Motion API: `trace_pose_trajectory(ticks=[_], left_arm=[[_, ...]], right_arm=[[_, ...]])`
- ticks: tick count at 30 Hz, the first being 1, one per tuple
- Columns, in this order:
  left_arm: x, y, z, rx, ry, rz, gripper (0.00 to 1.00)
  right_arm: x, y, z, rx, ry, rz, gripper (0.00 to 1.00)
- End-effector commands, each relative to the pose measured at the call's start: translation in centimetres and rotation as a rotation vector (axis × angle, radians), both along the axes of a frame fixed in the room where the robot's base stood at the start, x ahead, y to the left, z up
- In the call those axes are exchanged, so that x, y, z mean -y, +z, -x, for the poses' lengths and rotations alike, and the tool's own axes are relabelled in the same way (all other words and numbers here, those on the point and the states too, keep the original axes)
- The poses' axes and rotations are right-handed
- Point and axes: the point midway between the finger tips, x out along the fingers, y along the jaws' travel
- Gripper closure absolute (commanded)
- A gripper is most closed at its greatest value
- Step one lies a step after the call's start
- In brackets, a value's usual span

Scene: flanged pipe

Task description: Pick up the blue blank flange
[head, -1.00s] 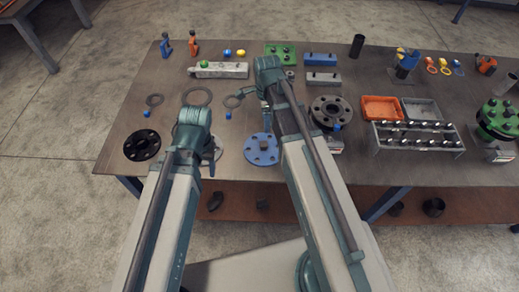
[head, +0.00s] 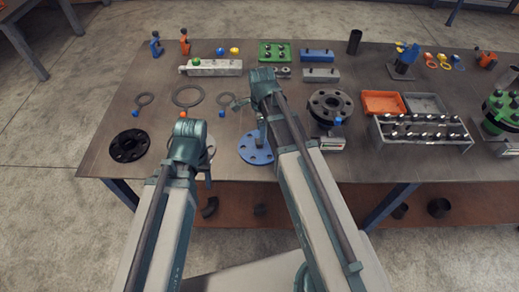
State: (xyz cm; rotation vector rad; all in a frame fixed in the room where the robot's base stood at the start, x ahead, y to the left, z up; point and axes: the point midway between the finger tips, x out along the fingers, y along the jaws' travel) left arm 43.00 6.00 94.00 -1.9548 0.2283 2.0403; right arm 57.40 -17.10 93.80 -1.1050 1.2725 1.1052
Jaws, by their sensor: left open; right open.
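The blue blank flange (head: 252,152), a flat blue disc with bolt holes and a grey handle at its centre, lies on the table in the head view. My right arm covers its right edge. My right gripper (head: 262,118) is open, beside or over the flange's handle; the wrist partly hides the fingers, and I cannot tell whether they touch it. My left gripper (head: 207,172) is open and empty to the left of the flange, near the table's front edge, mostly hidden by its own wrist. A light grey disc shows partly behind it.
A black flange (head: 129,145) lies at the left. Ring gaskets (head: 187,96) lie behind my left arm. A dark flanged pipe (head: 331,104) stands right of my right arm. An orange tray (head: 383,103) and a bolt rack (head: 424,131) stand further right.

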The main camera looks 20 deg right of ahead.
Motion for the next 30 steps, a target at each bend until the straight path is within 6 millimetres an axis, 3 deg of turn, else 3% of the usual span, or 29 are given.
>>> trace_pose_trajectory(ticks=[5,15,25,30], left_arm=[[0.0,-0.8,0.0,0.0,0.0,0.0,0.44],[0.0,-4.9,0.0,0.0,0.0,0.0,0.44],[0.0,-5.1,0.0,0.0,0.0,0.0,0.44],[0.0,-5.1,0.0,0.0,0.0,0.0,0.44]], right_arm=[[-0.1,-0.8,0.0,0.0,0.001,0.0,0.35],[-0.6,-4.9,-0.1,0.0,0.001,0.0,0.35],[-0.6,-5.1,-0.1,0.0,0.0,0.0,0.35],[-0.6,-5.1,-0.1,0.0,0.0,0.0,0.64]])
